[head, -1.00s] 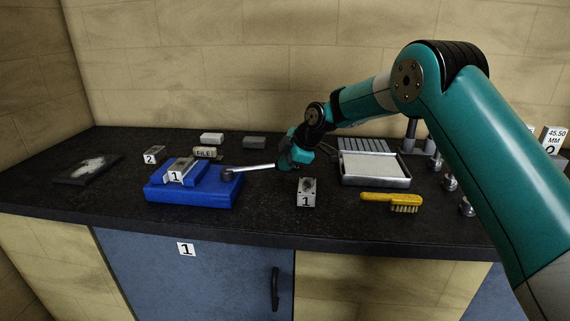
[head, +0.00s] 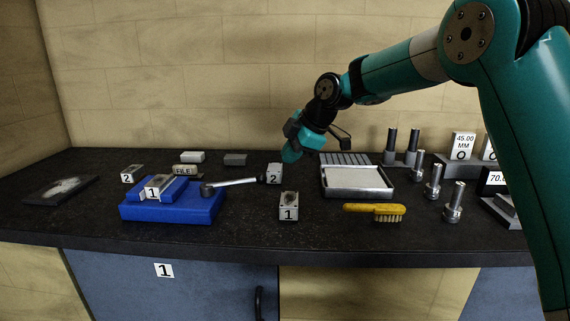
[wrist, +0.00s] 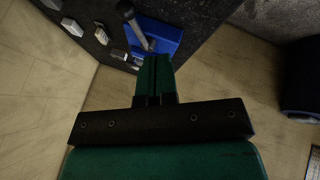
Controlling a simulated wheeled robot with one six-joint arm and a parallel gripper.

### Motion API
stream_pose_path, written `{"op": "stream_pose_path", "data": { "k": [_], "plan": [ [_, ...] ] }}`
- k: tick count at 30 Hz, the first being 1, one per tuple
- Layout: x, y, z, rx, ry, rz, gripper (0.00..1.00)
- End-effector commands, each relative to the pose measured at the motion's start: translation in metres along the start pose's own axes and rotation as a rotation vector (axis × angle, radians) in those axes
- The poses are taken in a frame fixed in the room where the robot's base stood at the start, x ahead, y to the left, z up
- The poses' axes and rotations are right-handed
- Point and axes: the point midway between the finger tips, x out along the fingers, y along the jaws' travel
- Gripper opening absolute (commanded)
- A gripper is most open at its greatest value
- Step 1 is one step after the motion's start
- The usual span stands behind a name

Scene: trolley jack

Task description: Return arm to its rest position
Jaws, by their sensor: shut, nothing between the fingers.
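My gripper (head: 291,150) is a teal end tool, raised above the back middle of the dark worktop (head: 250,236), pointing down and to the left. It is shut and empty. In the wrist view its closed teal fingers (wrist: 154,75) reach up toward the blue fixture (wrist: 160,35). In the head view the arm comes from the right side, with the forearm roughly level above the bench. A wrench-like tool with a shiny handle (head: 235,183) lies from the blue fixture (head: 172,208) toward a block marked 2 (head: 274,174), apart from my gripper.
A block marked 1 (head: 289,206), a yellow brush (head: 374,211) and a metal tray (head: 357,192) stand in the middle. Metal posts (head: 454,202) and number signs (head: 463,147) crowd the right. A wall (head: 200,70) closes the back. The air above the left bench is clear.

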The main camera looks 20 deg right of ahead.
Motion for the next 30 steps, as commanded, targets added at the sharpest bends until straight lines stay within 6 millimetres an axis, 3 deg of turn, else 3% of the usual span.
{"op": "stream_pose_path", "data": {
  "k": [10,14,17,21,24,27,30],
  "plan": [
    [-0.003,-0.003,-0.002,0.009,0.000,-0.003,0.00],
    [-0.017,-0.032,-0.022,0.109,0.001,-0.040,0.00],
    [-0.039,-0.085,-0.048,0.277,-0.011,-0.101,0.00],
    [-0.072,-0.185,-0.076,0.571,-0.064,-0.199,0.00],
    [-0.089,-0.255,-0.083,0.758,-0.119,-0.255,0.00],
    [-0.100,-0.311,-0.082,0.906,-0.173,-0.292,0.00],
    [-0.106,-0.348,-0.078,1.004,-0.217,-0.314,0.00]
  ]
}}
